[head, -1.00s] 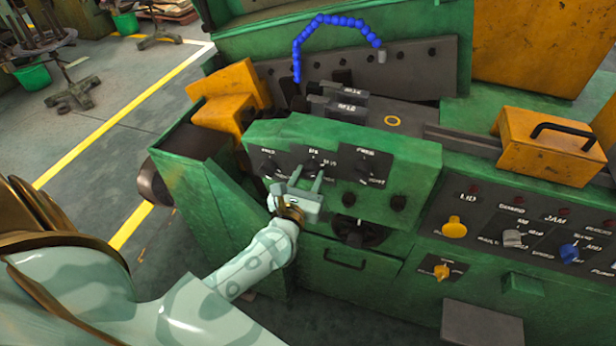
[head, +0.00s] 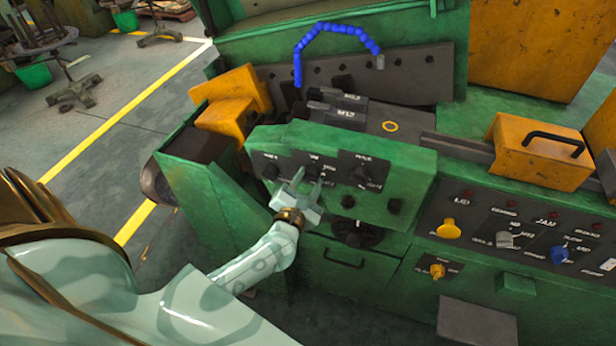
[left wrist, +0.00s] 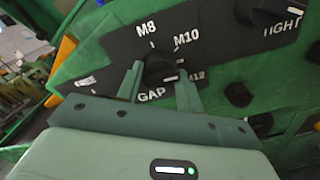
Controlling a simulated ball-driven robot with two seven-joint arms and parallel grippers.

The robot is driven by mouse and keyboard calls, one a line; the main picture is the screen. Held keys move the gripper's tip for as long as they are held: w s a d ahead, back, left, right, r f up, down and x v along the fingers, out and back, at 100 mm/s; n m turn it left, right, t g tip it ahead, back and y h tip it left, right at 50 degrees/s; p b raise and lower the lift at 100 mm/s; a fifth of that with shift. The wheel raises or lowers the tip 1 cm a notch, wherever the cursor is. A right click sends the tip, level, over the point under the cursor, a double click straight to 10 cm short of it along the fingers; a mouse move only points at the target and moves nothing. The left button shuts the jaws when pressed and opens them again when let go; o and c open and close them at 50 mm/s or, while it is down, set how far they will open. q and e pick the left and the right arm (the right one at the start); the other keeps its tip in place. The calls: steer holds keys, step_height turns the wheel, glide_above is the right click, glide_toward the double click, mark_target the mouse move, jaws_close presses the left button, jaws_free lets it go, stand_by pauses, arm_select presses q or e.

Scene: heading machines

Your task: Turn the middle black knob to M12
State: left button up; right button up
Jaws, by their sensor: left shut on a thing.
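The middle black knob (left wrist: 158,70) sits on a dark label plate (left wrist: 115,47) marked M8, M10, M12 and GAP in the left wrist view. M12 is partly hidden behind a finger. A white mark shows at the knob's lower right, on the M12 side. My left gripper (left wrist: 160,88) is shut on the knob, one finger on each side. In the head view my left gripper (head: 305,186) reaches the green control box (head: 400,160) and mostly hides the knob. My right gripper is not in view.
A right black knob (head: 361,174) and a left one (head: 270,170) flank the middle one. Below are small black knobs (head: 348,202) and a dark handwheel (head: 357,233).

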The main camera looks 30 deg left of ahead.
arm_select(q)
steer(key=m+p, duration=0.2)
steer(key=m, duration=0.3)
steer(key=shift+p, duration=0.3)
steer(key=shift+m, duration=0.3)
steer(key=o, duration=1)
steer(key=shift+b+v, duration=0.9)
steer(key=shift+v, duration=7.35)
